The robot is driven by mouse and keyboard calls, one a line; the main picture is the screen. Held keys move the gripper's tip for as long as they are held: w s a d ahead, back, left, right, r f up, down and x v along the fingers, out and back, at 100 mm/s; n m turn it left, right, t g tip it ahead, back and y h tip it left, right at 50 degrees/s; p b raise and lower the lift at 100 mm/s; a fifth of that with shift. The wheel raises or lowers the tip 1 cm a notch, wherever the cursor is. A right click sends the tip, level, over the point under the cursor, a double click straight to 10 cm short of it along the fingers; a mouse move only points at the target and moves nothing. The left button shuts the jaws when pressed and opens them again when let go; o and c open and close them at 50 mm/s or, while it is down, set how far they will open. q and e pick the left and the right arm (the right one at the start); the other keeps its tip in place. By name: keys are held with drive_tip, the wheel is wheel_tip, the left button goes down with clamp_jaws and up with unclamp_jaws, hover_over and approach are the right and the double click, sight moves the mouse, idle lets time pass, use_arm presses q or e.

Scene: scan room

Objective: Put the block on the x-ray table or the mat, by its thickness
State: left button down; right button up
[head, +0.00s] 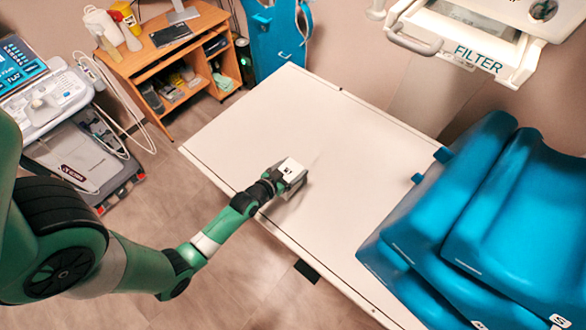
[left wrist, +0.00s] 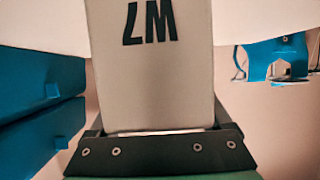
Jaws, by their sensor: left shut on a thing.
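The x-ray table (head: 300,120) is a long white top in the middle of the head view. No mat can be told for certain. My right gripper is not in view.
Large blue pads (head: 470,200) are piled on the table's right end. A filter-marked x-ray head (head: 480,40) hangs above. A wooden desk (head: 150,55) and an ultrasound cart (head: 60,110) stand left. The table's far left part is clear.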

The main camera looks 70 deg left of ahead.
use_arm(q)
drive_tip(key=shift+r, duration=0.1)
unclamp_jaws()
drive_tip(key=shift+f, duration=0.2)
drive_tip(key=shift+r, duration=0.15)
drive_tip(key=shift+s+d+r, duration=0.15)
drive_tip(key=shift+s, duration=0.1)
drive_tip(key=p+v, duration=0.1)
drive_tip(key=v, duration=1)
drive_tip(key=shift+s+d+r, duration=0.1)
